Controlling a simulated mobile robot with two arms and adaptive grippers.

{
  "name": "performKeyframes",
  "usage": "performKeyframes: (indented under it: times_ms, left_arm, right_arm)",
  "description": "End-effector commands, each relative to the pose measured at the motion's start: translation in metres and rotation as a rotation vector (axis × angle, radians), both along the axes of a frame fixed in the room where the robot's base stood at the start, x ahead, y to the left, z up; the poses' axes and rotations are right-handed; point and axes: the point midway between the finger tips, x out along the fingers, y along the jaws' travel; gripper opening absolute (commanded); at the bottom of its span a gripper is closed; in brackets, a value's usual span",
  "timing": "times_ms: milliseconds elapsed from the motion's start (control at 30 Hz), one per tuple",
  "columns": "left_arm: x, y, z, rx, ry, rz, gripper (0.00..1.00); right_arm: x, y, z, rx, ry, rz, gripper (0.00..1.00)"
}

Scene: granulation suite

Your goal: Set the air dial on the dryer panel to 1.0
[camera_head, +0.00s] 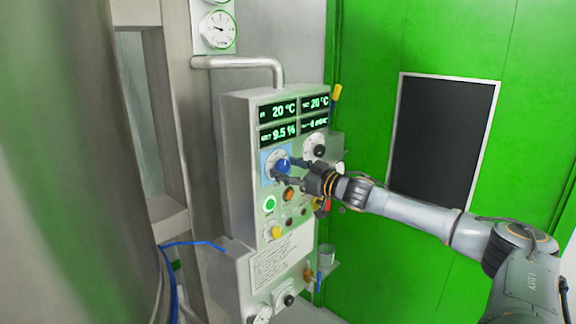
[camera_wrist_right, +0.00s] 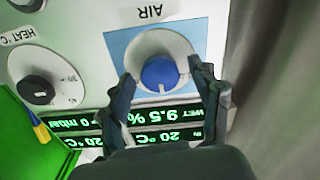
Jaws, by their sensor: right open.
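The air dial (camera_head: 283,164) is a blue knob with a white pointer line, on a light blue patch of the grey dryer panel (camera_head: 238,150). In the right wrist view the panel is upside down; the blue air dial (camera_wrist_right: 160,74) sits in a white ring under the label "AIR". My right gripper (camera_head: 287,172) is at the dial. In the right wrist view its two fingers (camera_wrist_right: 163,88) are open, one on each side of the knob, with gaps visible. The dial's scale is not readable. My left gripper is not in view.
Green displays (camera_head: 278,132) are above; a lit green button (camera_head: 269,204) and other buttons are below. A green door (camera_head: 360,60) stands behind.

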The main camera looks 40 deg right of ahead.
Motion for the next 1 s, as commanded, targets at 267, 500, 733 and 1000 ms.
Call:
performKeyframes:
  times_ms: [267, 500, 733, 1000]
  left_arm:
    - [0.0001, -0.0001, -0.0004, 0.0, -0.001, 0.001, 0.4]
    - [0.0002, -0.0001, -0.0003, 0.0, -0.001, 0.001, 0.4]
    - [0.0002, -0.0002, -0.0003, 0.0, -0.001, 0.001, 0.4]
    - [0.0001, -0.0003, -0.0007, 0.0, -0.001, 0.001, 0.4]
  right_arm:
    - [-0.0001, -0.0001, -0.0001, 0.0, 0.0, 0.0, 0.43]
    - [-0.0001, -0.0002, 0.0002, 0.0, -0.001, 0.0, 0.09]
    - [-0.0002, -0.0002, 0.0004, -0.027, -0.003, 0.0, 0.09]
    - [-0.0001, -0.0001, 0.0008, -0.168, -0.016, -0.001, 0.09]
